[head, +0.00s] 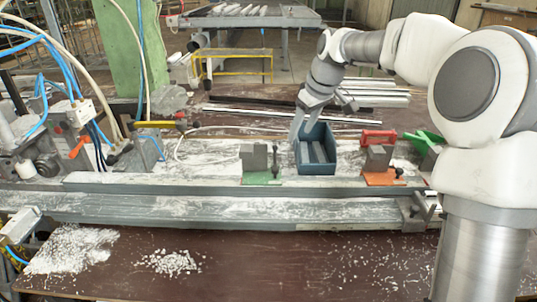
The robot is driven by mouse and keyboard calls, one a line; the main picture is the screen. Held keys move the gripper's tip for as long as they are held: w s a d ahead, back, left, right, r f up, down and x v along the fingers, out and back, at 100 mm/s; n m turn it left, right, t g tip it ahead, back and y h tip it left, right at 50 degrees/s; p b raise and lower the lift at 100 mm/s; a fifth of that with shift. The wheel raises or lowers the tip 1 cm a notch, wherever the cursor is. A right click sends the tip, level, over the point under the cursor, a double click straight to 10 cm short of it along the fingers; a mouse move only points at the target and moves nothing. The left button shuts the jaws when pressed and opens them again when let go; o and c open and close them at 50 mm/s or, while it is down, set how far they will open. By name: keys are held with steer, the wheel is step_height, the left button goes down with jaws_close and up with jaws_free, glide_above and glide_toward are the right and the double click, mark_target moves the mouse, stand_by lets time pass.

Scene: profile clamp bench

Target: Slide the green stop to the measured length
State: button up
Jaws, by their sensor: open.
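The green stop (261,179) is a green base plate carrying a grey block and a dark clamp handle. It sits on the long grey rail (160,185), left of the blue-grey bin. My gripper (299,126) points down at the bin's left rear edge, above and to the right of the green stop and apart from it. It is open, and I see nothing in it. Its fingertips are small in the head view, and I cannot tell whether they touch the bin. No length scale is readable on the rail.
The blue-grey bin (318,168) holds grey bars. An orange stop (384,178) stands on the rail to its right, with a red-handled piece (379,136) behind. Green parts (424,140) lie further right. A bench machine with hoses (75,120) is at left. White chips (72,248) litter the front.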

mark_target(275, 169)
steer(key=shift+n+y, duration=0.3)
steer(key=x, duration=0.6)
steer(key=w+x, duration=0.1)
steer(key=x, duration=1.2)
steer(key=shift+w+a, duration=0.25)
steer(key=shift+a, duration=0.2)
steer(key=shift+r, duration=0.1)
jaws_close()
